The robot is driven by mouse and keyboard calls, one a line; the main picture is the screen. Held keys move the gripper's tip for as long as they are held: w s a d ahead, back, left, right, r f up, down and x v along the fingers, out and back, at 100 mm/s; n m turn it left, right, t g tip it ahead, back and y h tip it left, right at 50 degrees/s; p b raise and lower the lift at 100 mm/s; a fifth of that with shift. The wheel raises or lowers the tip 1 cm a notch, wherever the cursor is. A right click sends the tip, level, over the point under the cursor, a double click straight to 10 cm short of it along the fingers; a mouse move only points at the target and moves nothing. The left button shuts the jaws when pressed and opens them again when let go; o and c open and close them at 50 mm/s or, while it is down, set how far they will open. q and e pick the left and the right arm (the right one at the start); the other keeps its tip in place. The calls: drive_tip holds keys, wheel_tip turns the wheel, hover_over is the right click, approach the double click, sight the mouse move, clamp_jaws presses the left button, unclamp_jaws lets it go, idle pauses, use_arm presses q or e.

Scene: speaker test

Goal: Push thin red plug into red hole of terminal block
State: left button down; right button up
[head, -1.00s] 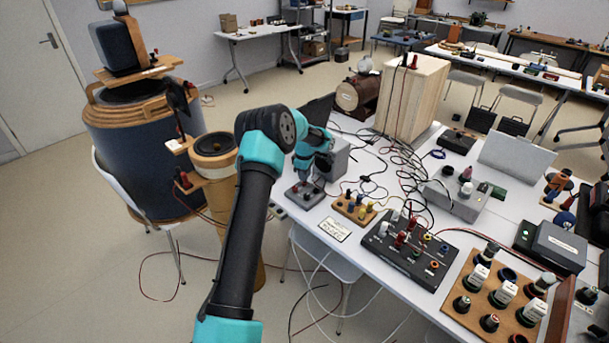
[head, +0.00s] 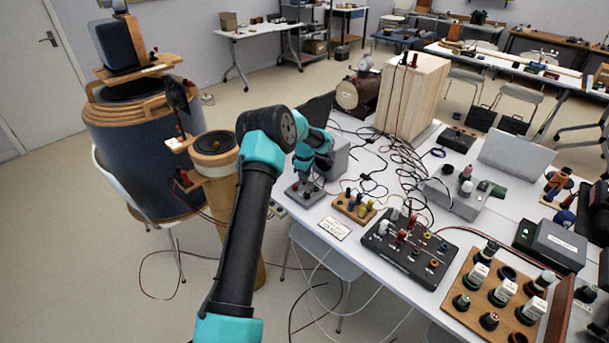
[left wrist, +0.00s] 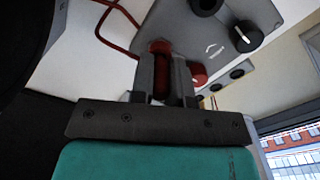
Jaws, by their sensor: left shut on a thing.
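My left gripper (head: 306,180) points down over a small grey box (head: 296,194) at the table's left edge. In the left wrist view my left gripper (left wrist: 162,78) is shut on a thin red plug (left wrist: 161,72), which shows between the two grey fingers. The plug's tip is at the face of the grey box (left wrist: 190,25). The hole is hidden, and I cannot tell how deep the plug sits. A red terminal (left wrist: 198,74) is beside the right finger. My right gripper is not in view.
A red lead (left wrist: 103,30) loops left of the fingers. A wooden block with coloured posts (head: 353,208) and a black panel with sockets (head: 410,250) stand to the right. Tangled cables (head: 385,160) lie behind. A white label card (head: 334,228) lies near the table edge.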

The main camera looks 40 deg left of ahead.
use_arm(q)
drive_tip(key=shift+f, duration=0.25)
drive_tip(key=c, duration=1)
unclamp_jaws()
drive_tip(key=shift+r, duration=0.1)
drive_tip(key=shift+r, duration=3.65)
